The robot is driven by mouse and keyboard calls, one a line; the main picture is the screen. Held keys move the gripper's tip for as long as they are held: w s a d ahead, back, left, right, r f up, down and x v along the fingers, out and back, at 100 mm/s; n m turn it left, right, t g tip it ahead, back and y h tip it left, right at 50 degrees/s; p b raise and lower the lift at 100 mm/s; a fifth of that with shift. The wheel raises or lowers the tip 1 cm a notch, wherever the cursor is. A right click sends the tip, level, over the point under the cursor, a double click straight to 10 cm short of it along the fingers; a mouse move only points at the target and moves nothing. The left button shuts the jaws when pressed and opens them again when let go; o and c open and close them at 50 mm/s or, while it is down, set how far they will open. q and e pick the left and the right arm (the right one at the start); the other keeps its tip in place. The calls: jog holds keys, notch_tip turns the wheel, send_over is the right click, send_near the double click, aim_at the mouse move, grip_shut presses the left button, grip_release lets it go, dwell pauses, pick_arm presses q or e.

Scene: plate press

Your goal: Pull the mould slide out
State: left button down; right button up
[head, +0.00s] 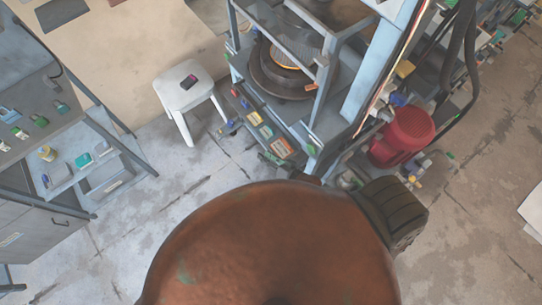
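The press stands at the upper middle, a pale blue-grey steel frame (362,75). Inside it a dark round mould (287,75) with a brassy ring sits low between the uprights, partly covered by the frame bars. I cannot clearly make out a separate slide or its handle under the mould. A large rust-brown rounded shape fills the bottom middle and hides the floor and whatever lies in front of the press. My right gripper's fingers cannot be made out, nor any hold on the press. My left gripper is not in view.
A white stool (184,88) with a phone on it stands left of the press. A grey shelf rack (85,160) with small parts is at the left. A red motor (403,136) and hoses stand right of the press.

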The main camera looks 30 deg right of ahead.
jog(key=shift+s+d+f+n+g, duration=0.2)
jog(key=shift+s+f+g, duration=0.1)
jog(key=shift+s+f, duration=0.35)
jog(key=shift+s+d+f+n+g, duration=0.1)
jog(key=shift+s+f+n+g, duration=0.15)
jog(key=shift+s+f, duration=0.35)
jog(key=shift+f, duration=0.15)
